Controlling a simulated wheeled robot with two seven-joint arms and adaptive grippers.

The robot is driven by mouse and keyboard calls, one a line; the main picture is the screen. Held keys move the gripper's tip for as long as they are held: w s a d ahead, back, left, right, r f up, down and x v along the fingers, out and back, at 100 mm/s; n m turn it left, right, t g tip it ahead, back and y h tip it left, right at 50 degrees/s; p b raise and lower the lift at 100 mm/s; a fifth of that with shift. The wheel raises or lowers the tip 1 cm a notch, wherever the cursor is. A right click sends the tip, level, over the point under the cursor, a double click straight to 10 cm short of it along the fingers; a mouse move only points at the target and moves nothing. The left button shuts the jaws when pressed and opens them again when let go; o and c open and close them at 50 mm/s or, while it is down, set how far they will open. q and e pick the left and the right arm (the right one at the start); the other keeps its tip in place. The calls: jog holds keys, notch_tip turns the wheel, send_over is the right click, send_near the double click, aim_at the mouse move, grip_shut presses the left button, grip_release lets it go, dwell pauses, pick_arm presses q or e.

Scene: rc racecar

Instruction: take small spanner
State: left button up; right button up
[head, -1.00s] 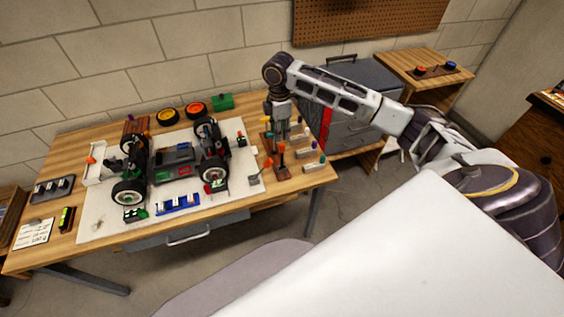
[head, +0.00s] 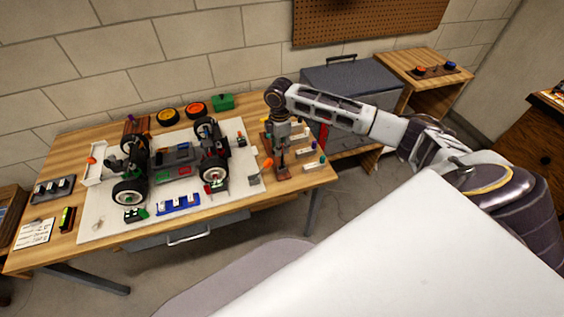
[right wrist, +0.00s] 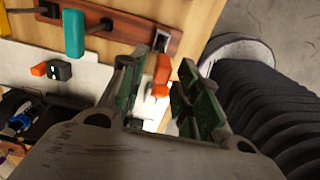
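My right gripper (head: 281,152) points down over the tool rack at the right end of the table. In the right wrist view its two green-padded fingers (right wrist: 166,98) stand apart, with an orange block-like thing (right wrist: 160,76) visible between or beyond them. I cannot tell whether they touch it. A wooden rack (right wrist: 128,27) holds a teal-handled tool (right wrist: 74,33) and others. I cannot make out which tool is the small spanner; the gripper partly hides the rack in the head view. My left gripper is not in view.
The racecar (head: 172,163) stands on a white mat (head: 105,218) left of the rack. An orange-handled tool (head: 267,164) and small labelled blocks (head: 312,167) lie close to the gripper. A blue tray (head: 178,204) lies at the front. A grey cabinet (head: 350,80) stands behind.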

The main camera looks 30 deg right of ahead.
jog(key=shift+f, duration=0.6)
jog(key=shift+f, duration=0.1)
send_over(282, 168)
jog(key=shift+w+d+f+p, duration=0.15)
jog(key=shift+f+p, duration=0.2)
jog(key=shift+f, duration=2.15)
grip_shut()
